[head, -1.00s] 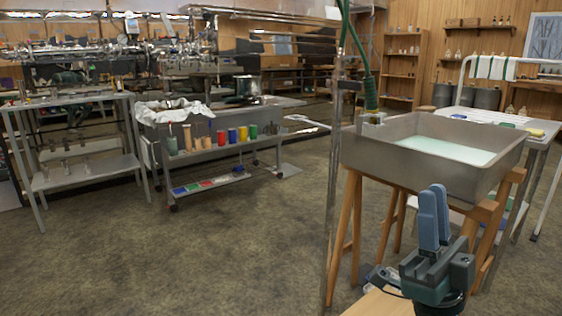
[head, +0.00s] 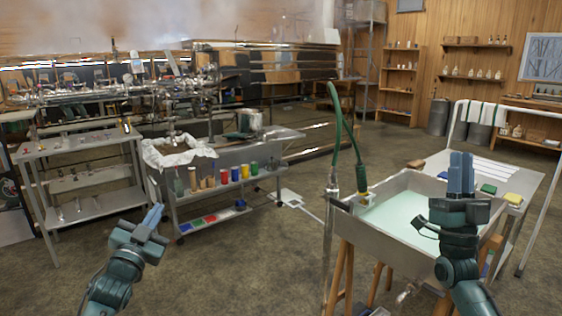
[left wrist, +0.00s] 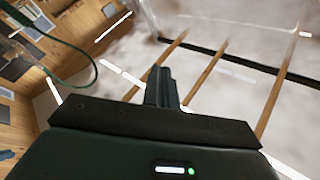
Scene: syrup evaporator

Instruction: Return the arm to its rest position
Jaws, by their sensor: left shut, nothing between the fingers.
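My left gripper (head: 154,216) is raised at the lower left of the head view, over open floor. Its blue fingers are together and empty. In the left wrist view its fingers (left wrist: 161,88) point up at the ceiling and wooden beams, with nothing between them. My right gripper (head: 461,172) is upright at the right of the head view, in front of the steel sink (head: 350,222). Its blue fingers stand close together with no object seen between them. It hides part of the sink's right side.
A grey cart (head: 228,177) with coloured cups stands at centre left, beside a metal shelf table (head: 85,150). A green hose (head: 336,130) rises at the sink's left. A white side table (head: 500,172) is behind the right gripper.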

